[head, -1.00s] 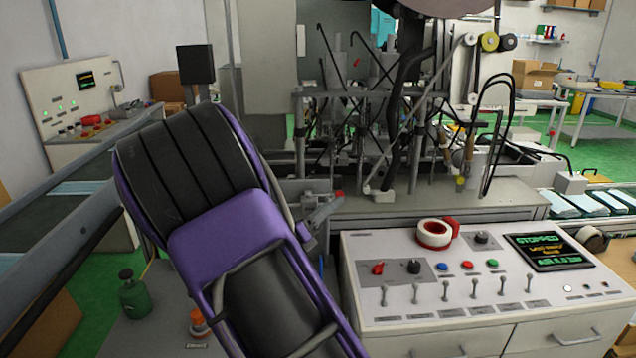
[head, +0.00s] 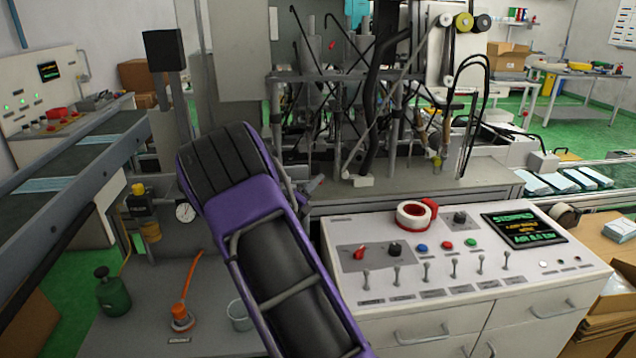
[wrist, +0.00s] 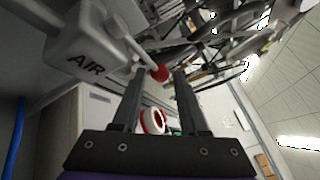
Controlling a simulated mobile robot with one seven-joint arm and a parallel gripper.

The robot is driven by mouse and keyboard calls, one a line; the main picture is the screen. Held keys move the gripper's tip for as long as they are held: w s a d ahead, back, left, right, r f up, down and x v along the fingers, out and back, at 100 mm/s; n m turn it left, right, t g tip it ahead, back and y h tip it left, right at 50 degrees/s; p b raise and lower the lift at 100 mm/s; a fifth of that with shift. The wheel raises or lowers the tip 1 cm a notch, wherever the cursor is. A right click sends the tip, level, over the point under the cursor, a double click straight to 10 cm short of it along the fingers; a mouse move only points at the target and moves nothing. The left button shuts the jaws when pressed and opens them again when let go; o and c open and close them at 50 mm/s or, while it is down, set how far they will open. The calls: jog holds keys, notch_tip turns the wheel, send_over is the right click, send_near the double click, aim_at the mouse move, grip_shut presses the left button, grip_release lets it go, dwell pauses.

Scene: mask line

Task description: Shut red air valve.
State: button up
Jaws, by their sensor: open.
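In the wrist view, a grey valve box (wrist: 88,48) marked AIR is at the upper left. Its pale lever (wrist: 140,52) sticks out to the right and ends in a red knob (wrist: 160,73). My gripper (wrist: 159,80) is open, and the red knob appears between its two dark fingertips. I cannot tell whether either finger touches it. In the head view, my purple and black arm hides most of the gripper and the valve.
A control panel (head: 455,300) with switches stands right of my arm, with a red and white tape roll (head: 414,213) on it.

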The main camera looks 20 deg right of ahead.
jog(key=shift+x, duration=1.65)
grip_shut()
